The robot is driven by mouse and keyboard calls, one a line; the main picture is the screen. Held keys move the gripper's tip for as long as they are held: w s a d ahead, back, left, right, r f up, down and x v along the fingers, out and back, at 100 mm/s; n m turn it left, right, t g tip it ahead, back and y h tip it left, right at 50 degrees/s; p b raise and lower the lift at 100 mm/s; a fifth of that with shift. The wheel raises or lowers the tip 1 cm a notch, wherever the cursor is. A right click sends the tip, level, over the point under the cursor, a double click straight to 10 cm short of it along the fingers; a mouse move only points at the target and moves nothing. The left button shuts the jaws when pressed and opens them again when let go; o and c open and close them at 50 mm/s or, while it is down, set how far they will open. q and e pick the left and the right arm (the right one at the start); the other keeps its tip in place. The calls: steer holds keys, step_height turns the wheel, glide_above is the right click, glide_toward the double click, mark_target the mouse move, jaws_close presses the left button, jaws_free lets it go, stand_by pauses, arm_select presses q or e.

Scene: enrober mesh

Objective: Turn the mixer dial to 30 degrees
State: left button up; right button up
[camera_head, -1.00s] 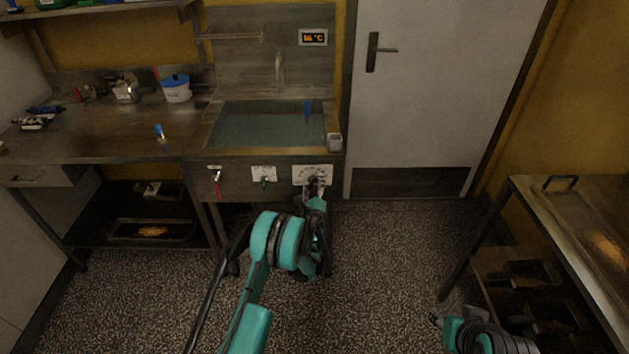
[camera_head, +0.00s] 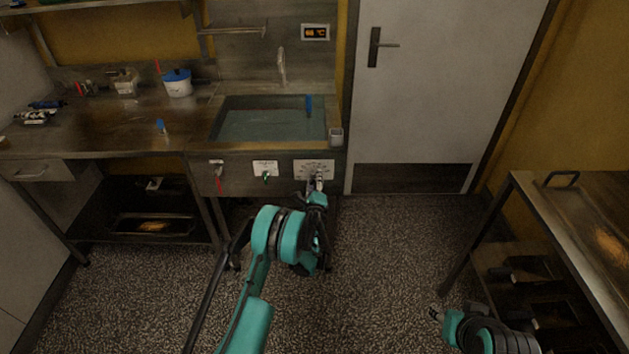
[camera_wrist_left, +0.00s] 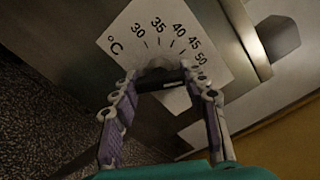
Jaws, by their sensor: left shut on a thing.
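The plate also shows on the sink front (camera_head: 314,168) in the head view, where the knob is mostly hidden. My left gripper (camera_head: 318,183) reaches the plate from below. In the left wrist view its fingers (camera_wrist_left: 160,84) are closed around the knob. The knob's pointer cannot be made out clearly. My right gripper (camera_head: 436,313) is low at the lower right, away from the dial; its jaws are too small to read.
Left of the dial are a green-handled control (camera_head: 266,176) and a red-handled valve (camera_head: 219,182). Above are the water-filled sink (camera_head: 270,125) and an orange digital display (camera_head: 315,32). A metal table (camera_head: 530,205) stands at the right. The floor between is clear.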

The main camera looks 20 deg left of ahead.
arm_select(q)
steer(key=n, duration=1)
steer(key=shift+r+n, duration=0.1)
steer(key=shift+n, duration=0.3)
steer(key=n, duration=0.5)
steer(key=shift+a+n, duration=0.1)
steer(key=shift+n, duration=2.4)
steer(key=o, duration=1.2)
steer(key=v, duration=0.7)
steer(key=shift+s, duration=0.25)
